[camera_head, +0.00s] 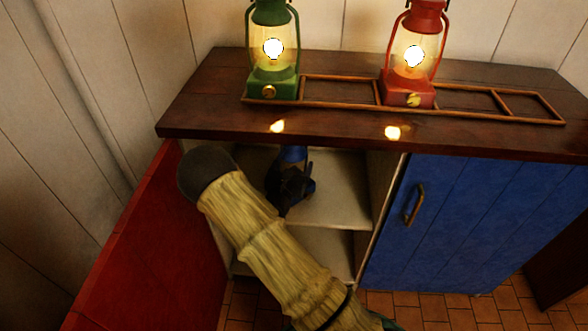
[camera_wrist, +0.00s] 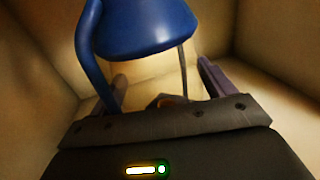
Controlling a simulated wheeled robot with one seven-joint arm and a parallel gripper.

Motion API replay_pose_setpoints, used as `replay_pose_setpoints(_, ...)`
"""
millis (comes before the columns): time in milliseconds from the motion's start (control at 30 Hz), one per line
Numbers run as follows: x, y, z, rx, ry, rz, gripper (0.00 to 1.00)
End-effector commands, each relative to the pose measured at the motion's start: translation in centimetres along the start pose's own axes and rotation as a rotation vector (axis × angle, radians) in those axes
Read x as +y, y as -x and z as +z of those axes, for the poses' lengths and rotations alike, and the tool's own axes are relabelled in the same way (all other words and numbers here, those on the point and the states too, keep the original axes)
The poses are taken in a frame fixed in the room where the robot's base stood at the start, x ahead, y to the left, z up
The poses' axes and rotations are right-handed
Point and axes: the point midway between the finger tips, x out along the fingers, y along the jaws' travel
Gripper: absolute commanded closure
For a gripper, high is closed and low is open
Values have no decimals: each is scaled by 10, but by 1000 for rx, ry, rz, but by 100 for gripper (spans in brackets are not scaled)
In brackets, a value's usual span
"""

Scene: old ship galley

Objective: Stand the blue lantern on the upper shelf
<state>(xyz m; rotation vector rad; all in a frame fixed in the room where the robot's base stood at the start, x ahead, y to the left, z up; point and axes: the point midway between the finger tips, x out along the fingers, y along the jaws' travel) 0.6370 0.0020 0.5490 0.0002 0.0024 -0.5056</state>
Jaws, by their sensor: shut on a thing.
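The blue lantern (camera_head: 293,155) is inside the open left part of the cabinet, in the upper compartment, just under the top's front edge. The cabinet top and my gripper hide most of it. In the wrist view its blue cap (camera_wrist: 148,30) and side wires fill the upper middle, with the glass below. My gripper (camera_head: 290,187) is shut on the blue lantern, with its fingers on either side in the wrist view (camera_wrist: 160,95). The upper shelf (camera_head: 335,205) is the pale board below it. I cannot tell whether the lantern's base touches it.
A lit green lantern (camera_head: 273,85) and a lit red lantern (camera_head: 408,88) stand in a wooden rack on the dark cabinet top (camera_head: 330,127). The red door (camera_head: 140,245) is open at left; the blue door (camera_head: 450,220) is shut. Pale compartment walls are close around my gripper.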

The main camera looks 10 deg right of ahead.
Motion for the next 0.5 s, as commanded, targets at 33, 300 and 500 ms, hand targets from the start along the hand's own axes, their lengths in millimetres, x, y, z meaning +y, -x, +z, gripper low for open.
replay_pose_setpoints(33, -1, -1, 3, -7, -2, -2, 71)
replay_pose_setpoints(300, -3, -3, 2, -7, -2, -6, 71)
replay_pose_setpoints(500, -3, -2, -1, -1, -1, -6, 0)
